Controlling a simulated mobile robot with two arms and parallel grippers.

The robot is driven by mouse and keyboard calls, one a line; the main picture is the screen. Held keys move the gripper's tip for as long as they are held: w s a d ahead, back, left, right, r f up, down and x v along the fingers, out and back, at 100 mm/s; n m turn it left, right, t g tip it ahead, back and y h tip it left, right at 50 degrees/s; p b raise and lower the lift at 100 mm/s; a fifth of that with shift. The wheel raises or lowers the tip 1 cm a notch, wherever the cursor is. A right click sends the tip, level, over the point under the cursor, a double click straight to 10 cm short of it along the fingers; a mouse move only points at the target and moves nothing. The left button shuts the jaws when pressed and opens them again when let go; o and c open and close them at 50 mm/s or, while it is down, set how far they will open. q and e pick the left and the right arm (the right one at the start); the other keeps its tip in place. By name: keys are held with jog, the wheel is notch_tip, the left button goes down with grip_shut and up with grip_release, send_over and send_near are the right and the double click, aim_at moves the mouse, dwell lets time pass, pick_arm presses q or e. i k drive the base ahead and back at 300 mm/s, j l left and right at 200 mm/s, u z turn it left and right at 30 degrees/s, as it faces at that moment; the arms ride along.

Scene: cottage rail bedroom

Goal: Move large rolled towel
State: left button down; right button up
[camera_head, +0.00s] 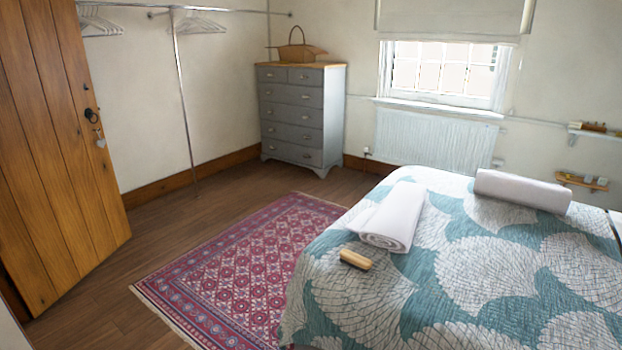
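A large white rolled towel (391,217) lies on the near left part of the bed (455,250), its spiral end facing me and a loose flap to its left. A second pale roll (522,190), a towel or a pillow, lies across the far right part of the bed. I cannot tell from size alone which is the larger one. A small wooden brush or block (356,259) lies on the bed just in front of the near towel. Neither of my grippers shows in the head view.
A patterned red rug (245,265) covers the floor left of the bed. A grey chest of drawers (301,115) with a basket (297,48) on top stands at the back wall. An open wooden door (60,150) is at left. Wall shelves (582,181) are at right.

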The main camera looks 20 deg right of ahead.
aim_at(391, 227)
jog(key=i+j+u, duration=0.1)
jog(key=i+u, duration=0.3)
jog(key=i, duration=0.55)
jog(key=i+l+u, duration=0.2)
jog(key=i+u, duration=0.15)
jog(key=i, duration=0.65)
